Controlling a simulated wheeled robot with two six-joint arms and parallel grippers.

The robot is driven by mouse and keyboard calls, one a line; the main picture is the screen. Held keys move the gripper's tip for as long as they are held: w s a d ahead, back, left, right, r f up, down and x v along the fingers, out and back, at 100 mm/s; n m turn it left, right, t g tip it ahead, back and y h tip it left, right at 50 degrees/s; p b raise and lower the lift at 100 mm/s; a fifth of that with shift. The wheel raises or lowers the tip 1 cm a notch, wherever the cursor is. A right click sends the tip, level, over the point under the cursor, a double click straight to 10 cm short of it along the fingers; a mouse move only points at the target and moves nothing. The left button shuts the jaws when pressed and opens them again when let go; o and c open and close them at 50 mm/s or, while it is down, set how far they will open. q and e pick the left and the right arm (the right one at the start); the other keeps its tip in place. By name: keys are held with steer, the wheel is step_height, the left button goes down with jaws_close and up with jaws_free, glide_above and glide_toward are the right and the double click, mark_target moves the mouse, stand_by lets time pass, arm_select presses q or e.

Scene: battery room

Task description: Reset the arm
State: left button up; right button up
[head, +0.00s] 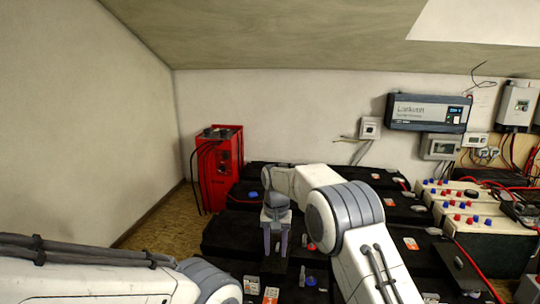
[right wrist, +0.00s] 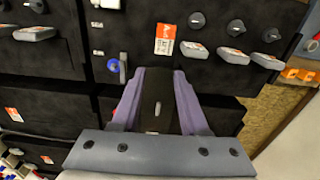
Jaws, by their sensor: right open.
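My right arm (head: 350,225) reaches in from the lower right and bends back to the left. Its gripper (head: 276,251) points down over the black batteries in the middle of the head view. In the right wrist view the two purple-grey fingers of this gripper (right wrist: 159,72) stand apart with nothing held between them. Black battery tops lie beyond and below the fingers. My left arm (head: 85,280) shows at the lower left of the head view, and its gripper is out of view.
Black batteries (head: 225,238) with terminals and orange-white labels fill the floor ahead. A red charger unit (head: 220,175) stands at the back left. Pale batteries (head: 485,222) with cables are at the right. Wall boxes and a grey inverter (head: 428,112) hang above. Bare floor (head: 165,222) shows at the left.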

steer(key=s+a+r+n+p, duration=0.1)
steer(key=s+a+r+n, duration=0.1)
steer(key=s+r, duration=0.5)
steer(key=s+a+r+n+p, duration=0.15)
steer(key=s+r, duration=0.25)
steer(key=s, duration=0.7)
steer(key=s+d+n+p, duration=0.1)
steer(key=s+d+n, duration=0.1)
steer(key=s, duration=0.9)
steer(key=s+d+n+y+p, duration=0.1)
steer(key=s+d+n, duration=0.2)
steer(key=s, duration=0.7)
steer(key=shift+s+d+f, duration=0.3)
steer(key=shift+s+d, duration=0.05)
steer(key=shift+d, duration=0.5)
